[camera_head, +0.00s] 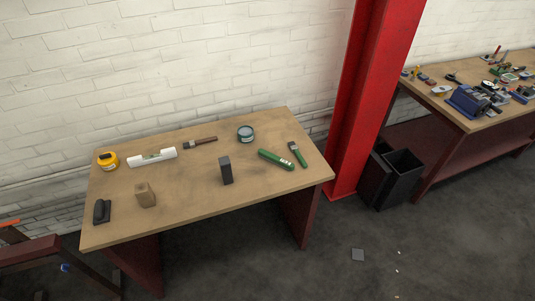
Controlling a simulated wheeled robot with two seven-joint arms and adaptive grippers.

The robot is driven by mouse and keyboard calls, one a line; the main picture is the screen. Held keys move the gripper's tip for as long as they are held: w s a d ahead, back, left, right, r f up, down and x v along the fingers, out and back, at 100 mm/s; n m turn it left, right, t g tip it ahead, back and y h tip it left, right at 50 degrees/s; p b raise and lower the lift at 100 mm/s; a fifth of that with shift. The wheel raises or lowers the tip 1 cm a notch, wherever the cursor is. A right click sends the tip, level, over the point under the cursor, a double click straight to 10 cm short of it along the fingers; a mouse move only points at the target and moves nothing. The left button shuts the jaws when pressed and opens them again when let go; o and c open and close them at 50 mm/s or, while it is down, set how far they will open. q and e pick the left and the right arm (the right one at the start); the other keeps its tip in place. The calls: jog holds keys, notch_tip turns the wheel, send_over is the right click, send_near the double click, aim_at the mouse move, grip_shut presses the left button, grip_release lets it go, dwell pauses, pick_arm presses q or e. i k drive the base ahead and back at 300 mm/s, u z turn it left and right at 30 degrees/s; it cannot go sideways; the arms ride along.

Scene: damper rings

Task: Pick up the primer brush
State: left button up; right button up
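Two brush-like tools lie on the wooden workbench (190,190). One brush (205,140) has a brown handle and a dark head pointing left; it lies near the back edge, left of a round grey tin (245,133). The other brush (297,153) has a green handle and a dark end, and lies near the right edge. I cannot tell from the picture which is the primer brush. Neither of my grippers is in view.
The bench also holds a yellow tape measure (108,160), a white tube-like tool (152,157), a wooden block (145,194), a black object (102,211), a dark upright block (226,170) and a green tool (276,159). A red column (375,90) stands right of it.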

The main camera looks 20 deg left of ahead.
aim_at(293, 147)
jog(key=u, duration=0.7)
jog(key=i, duration=0.4)
